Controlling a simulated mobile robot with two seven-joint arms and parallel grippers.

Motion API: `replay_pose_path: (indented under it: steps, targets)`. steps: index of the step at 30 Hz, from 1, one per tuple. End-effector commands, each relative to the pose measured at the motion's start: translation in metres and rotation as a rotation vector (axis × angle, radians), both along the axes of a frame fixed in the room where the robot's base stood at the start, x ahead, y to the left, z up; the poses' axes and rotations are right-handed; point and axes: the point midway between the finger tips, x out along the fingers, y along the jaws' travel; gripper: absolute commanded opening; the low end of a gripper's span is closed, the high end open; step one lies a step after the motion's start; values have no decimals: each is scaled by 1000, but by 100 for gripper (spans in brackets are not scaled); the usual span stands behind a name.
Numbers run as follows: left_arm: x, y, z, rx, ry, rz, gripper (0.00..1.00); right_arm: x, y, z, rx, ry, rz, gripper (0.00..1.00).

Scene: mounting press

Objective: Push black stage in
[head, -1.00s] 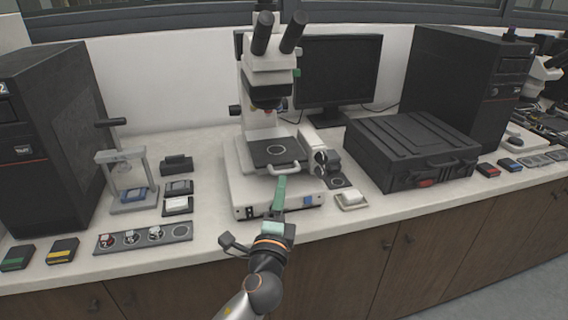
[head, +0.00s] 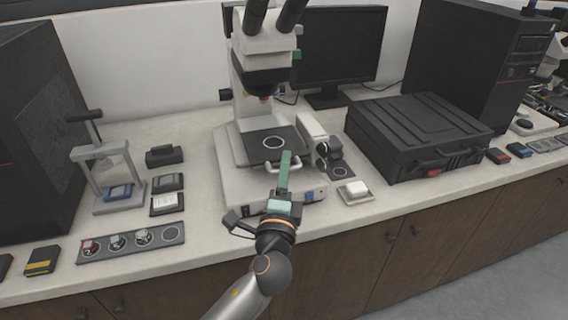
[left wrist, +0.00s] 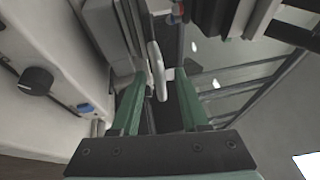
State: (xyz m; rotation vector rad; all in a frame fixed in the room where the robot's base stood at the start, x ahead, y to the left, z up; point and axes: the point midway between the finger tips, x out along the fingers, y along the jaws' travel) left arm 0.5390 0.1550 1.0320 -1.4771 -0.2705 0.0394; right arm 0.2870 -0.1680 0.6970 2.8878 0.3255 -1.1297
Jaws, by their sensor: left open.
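The black stage (head: 262,146) is a flat dark plate with a pale ring on it, on the white microscope base (head: 232,180) under the lens. A white bar handle (head: 297,166) is at its front edge. My left gripper (head: 286,156) has green fingers and is open at the handle, its tips overlapping the stage's front edge in the head view. In the left wrist view the white handle (left wrist: 157,70) shows between the spread fingertips (left wrist: 158,85). I cannot tell whether the fingers touch it. My right gripper is not in view.
A microscope knob (head: 327,152) stands right of the stage. A white block on a small tray (head: 354,192) and a black case (head: 420,135) lie further right. A hand press (head: 100,160) and a sample strip (head: 130,243) are at the left. The bench front edge runs below.

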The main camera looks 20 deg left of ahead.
Motion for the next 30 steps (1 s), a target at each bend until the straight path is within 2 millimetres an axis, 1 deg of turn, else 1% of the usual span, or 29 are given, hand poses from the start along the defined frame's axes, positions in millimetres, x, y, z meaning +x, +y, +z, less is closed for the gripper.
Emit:
replay_pose_path:
  steps: [8, 11, 18, 21, 30]
  targets:
    - [0, 0, 0, 0, 0, 0, 45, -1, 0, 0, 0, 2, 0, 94]
    - [0, 0, 0, 0, 0, 0, 36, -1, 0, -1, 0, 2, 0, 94]
    - [0, 0, 0, 0, 0, 1, 9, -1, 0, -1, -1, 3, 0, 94]
    - [0, 0, 0, 0, 0, 1, 0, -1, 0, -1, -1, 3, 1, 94]
    - [0, 0, 0, 0, 0, 1, 0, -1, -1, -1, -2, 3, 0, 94]
